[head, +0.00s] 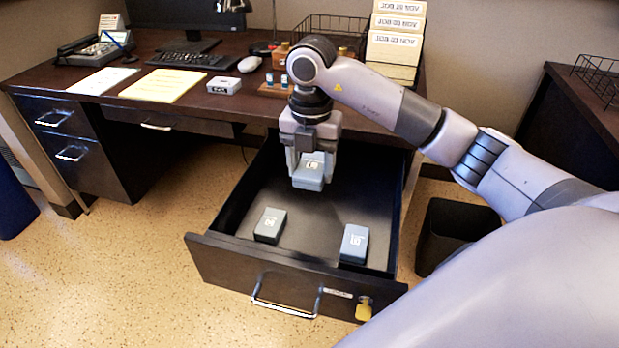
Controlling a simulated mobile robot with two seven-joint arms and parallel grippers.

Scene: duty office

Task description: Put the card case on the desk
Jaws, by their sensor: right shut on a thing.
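My right gripper (311,160) points down over the open drawer (240,260) and is shut on a small blue-grey card case (308,181) with a white mark on it. The case appears to hang above the drawer floor. Two similar small cases lie in the drawer, a grey one (270,225) at the left front and a blue-grey one (354,243) at the right front. The dark desk (235,98) is behind the gripper. A small white case-like box (223,85) stands on the desk top. My left gripper is not in view.
On the desk are a yellow sheet (163,86), a white sheet (102,80), a keyboard (190,60), a mouse (249,64), a phone (95,48) and a file holder (395,45). A wooden stamp holder (275,88) is near the front edge. A dark bin (455,232) stands right of the drawer.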

